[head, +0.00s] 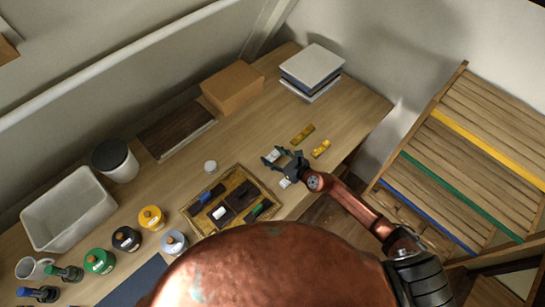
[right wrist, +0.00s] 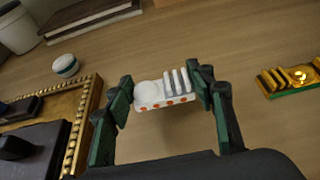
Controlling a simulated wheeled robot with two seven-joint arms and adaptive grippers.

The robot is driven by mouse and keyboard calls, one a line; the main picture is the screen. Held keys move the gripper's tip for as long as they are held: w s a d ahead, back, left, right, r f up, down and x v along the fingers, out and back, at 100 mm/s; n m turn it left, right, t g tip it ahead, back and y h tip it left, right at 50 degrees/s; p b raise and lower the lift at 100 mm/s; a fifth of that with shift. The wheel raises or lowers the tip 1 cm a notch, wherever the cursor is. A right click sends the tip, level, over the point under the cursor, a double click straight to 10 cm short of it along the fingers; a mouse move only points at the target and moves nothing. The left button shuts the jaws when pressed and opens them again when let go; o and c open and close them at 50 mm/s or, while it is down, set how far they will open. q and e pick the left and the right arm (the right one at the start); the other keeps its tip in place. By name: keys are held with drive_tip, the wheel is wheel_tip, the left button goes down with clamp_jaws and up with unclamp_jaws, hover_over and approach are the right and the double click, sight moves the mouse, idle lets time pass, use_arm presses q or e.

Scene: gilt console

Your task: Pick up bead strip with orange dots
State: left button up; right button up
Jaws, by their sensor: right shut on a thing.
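The bead strip with orange dots (right wrist: 166,92) is a small white piece with a round bump, several pale ridges and a row of orange dots along its near side. It sits between the fingertips of my right gripper (right wrist: 163,92), with a finger against each end. In the head view my right gripper (head: 279,158) is over the table right of the gilt tray, and a white bit of the strip (head: 273,156) shows at its fingers. I cannot tell how far the strip is above the table. My left gripper is not in view.
The gilt tray (head: 188,213) holds dark blocks. Two yellow-gold strips (head: 303,134) (head: 321,149) lie right of my gripper. A small white round piece (head: 210,167) and a brown box (head: 232,88) are behind. A white piece (head: 285,183) lies near my wrist. Paint jars (head: 126,239) stand left.

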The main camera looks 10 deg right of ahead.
drive_tip(key=s+d+r+b, duration=0.3)
drive_tip(key=s+d+r, duration=0.1)
drive_tip(key=s+r, duration=0.3)
drive_tip(key=s+d+r+h+b, duration=0.1)
drive_tip(key=s+d+r+b, duration=0.3)
drive_tip(key=r, duration=0.6)
drive_tip(key=s+d, duration=0.1)
drive_tip(key=s, duration=0.1)
drive_tip(key=shift+s+r+m, duration=0.35)
drive_tip(key=shift+s+m, duration=0.05)
drive_tip(key=shift+d, duration=0.1)
